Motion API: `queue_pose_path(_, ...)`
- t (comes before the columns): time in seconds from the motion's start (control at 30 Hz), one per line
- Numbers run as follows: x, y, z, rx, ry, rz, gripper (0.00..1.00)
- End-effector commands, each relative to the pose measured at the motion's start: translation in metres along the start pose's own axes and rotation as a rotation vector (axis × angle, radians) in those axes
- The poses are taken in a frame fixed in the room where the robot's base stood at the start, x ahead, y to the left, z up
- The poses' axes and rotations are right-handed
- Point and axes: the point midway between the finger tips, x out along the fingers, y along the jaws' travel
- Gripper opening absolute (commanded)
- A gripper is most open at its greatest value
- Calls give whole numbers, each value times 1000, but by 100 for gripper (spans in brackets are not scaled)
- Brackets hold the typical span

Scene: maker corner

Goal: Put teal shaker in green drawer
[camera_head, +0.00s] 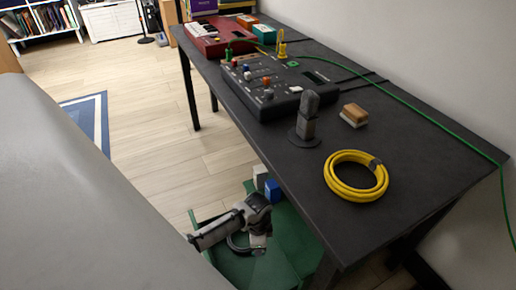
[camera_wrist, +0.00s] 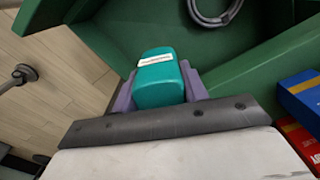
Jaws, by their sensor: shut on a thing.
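The teal shaker (camera_wrist: 160,82) is in the wrist view, with a pale label strip on its face. My gripper (camera_wrist: 158,92) is shut on it, with a purple finger on either side. The green drawer (camera_wrist: 235,75) opens beyond and around the shaker, with green walls at left and right. The shaker appears to be above the drawer's near part; its exact height is unclear. In the head view the green drawer (camera_head: 285,232) is low beside the dark table, with my gripper (camera_head: 258,228) over it. The shaker is not discernible there.
A grey coiled cable (camera_wrist: 214,12) lies in the drawer. Blue (camera_wrist: 303,95) and red (camera_wrist: 299,140) boxes stand beside its right wall. The dark table (camera_head: 275,165) overhangs close by, carrying a yellow cable coil (camera_head: 335,183), a microphone (camera_head: 308,115) and a mixer (camera_head: 262,85).

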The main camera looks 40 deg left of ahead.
Motion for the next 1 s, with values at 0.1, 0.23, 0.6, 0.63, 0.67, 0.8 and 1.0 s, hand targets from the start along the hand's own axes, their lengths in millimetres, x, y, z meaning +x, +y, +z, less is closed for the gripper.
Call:
queue_pose_path(0.1,17,0,1,-3,0,2,19)
queue_pose_path(0.23,52,0,0,-3,1,4,19)
queue_pose_path(0.6,142,0,1,-2,-1,2,19)
queue_pose_path(0.63,145,0,1,-2,-1,1,19)
queue_pose_path(0.67,149,0,1,-2,0,1,19)
queue_pose_path(0.8,157,0,1,-2,0,1,19)
queue_pose_path(1.0,182,0,0,-2,-1,2,19)
